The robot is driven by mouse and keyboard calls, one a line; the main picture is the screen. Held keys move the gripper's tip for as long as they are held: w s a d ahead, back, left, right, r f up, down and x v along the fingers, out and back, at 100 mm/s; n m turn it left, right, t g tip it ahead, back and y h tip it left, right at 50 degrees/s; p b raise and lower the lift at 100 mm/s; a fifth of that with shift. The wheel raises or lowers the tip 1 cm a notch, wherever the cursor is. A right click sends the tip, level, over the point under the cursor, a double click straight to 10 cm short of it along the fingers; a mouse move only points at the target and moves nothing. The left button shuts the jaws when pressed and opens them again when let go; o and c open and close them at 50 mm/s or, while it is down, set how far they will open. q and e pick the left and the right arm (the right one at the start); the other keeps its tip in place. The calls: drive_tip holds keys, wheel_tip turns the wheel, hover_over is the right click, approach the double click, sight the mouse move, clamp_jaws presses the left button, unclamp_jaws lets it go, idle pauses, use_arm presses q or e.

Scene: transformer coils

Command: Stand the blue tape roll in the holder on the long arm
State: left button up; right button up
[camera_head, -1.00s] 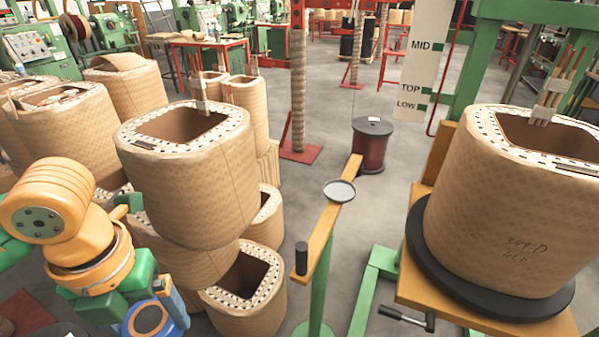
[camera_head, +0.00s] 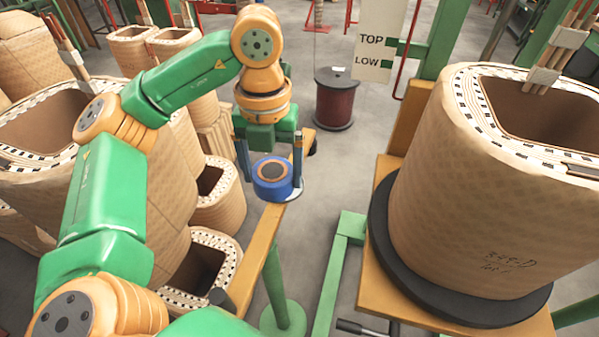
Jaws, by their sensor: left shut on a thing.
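The plate shows only as a rim at the roll's right; the rest is hidden under the roll. I cannot tell if the roll touches the plate. My right gripper is not in view.
A large paper-wrapped coil (camera_head: 455,205) stands on a black turntable (camera_head: 400,268) at right. More coils (camera_head: 216,205) crowd the left, behind my left arm. A dark red wire spool (camera_head: 335,100) stands on the floor behind. A green post (camera_head: 283,314) supports the long arm.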

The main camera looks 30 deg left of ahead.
use_arm(q)
drive_tip(key=w+a+f, duration=0.1)
drive_tip(key=w+f, duration=0.1)
drive_tip(key=w+a+f, duration=0.1)
drive_tip(key=w+f, duration=0.1)
drive_tip(key=w, duration=0.1)
drive_tip(key=w+a+f, duration=0.1)
drive_tip(key=w+f, duration=0.1)
drive_tip(key=shift+w+a+f+b, duration=0.35)
drive_tip(key=f, duration=0.1)
drive_tip(key=f+p, duration=0.1)
drive_tip(key=f, duration=0.1)
drive_tip(key=shift+w+a+f, duration=0.25)
drive_tip(key=shift+w+f, duration=0.05)
drive_tip(key=shift+w, duration=0.05)
drive_tip(key=shift+f, duration=0.35)
drive_tip(key=shift+w+f, duration=0.1)
drive_tip(key=shift+f, duration=0.05)
